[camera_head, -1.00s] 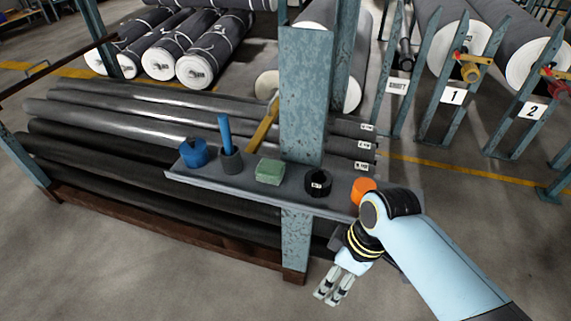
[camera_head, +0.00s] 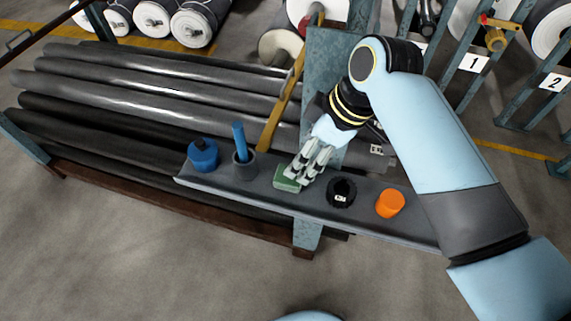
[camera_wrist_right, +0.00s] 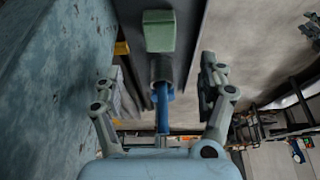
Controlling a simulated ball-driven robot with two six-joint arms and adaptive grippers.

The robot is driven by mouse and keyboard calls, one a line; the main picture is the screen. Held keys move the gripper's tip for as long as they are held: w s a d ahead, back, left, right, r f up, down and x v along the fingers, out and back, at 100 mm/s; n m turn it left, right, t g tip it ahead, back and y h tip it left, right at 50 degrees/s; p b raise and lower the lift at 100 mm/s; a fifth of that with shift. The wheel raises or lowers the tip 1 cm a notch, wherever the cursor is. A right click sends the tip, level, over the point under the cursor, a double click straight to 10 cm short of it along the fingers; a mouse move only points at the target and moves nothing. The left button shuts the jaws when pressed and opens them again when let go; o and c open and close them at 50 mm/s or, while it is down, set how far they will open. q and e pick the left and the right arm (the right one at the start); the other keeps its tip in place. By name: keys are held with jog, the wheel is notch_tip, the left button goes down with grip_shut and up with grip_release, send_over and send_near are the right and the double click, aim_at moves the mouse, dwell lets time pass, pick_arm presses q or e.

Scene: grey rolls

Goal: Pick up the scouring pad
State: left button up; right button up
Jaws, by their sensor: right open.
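The scouring pad, a green block (camera_head: 287,180), lies on the narrow grey shelf (camera_head: 240,192) in the head view, partly hidden by my right gripper. My right gripper (camera_head: 296,176) reaches down over it from the upper right, its fingertips close to the pad. In the right wrist view the pad (camera_wrist_right: 159,31) is ahead, beyond the fingertips and near the middle between them. There my right gripper (camera_wrist_right: 165,82) is open, with nothing between its fingers. Whether a finger touches the pad I cannot tell. My left gripper is not in view.
On the shelf, left of the pad, are a grey cup (camera_head: 245,167) holding a blue stick (camera_head: 239,139) and a blue round object (camera_head: 203,155). To its right are a black ring (camera_head: 341,191) and an orange cylinder (camera_head: 390,203). A blue-grey post (camera_head: 321,73) stands behind.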

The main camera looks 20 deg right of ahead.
aim_at(281, 174)
jog(key=x, duration=0.4)
jog(key=shift+f, duration=0.15)
jog(key=shift+a+f, duration=0.1)
jog(key=shift+f, duration=0.1)
jog(key=x, duration=0.4)
jog(key=shift+f, duration=0.25)
jog(key=shift+w+a+f, duration=0.1)
jog(key=shift+w+f, duration=0.1)
jog(key=shift+f, duration=0.15)
jog(key=shift+c, duration=1.2)
jog(key=c, duration=1.1)
jog(key=shift+r, duration=0.4)
jog(key=r, duration=0.3)
jog(key=shift+s+r, duration=0.35)
jog(key=shift+s, duration=0.05)
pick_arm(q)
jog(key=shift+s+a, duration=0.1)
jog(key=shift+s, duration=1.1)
pick_arm(e)
jog(key=s+d+r, duration=0.1)
jog(key=s+r, duration=0.1)
jog(key=s, duration=0.1)
jog(key=s+d+r, duration=0.2)
jog(key=s, duration=0.1)
jog(key=s+d+r, duration=0.2)
jog(key=s, duration=0.1)
jog(key=shift+s+r, duration=0.25)
jog(key=shift+s, duration=0.15)
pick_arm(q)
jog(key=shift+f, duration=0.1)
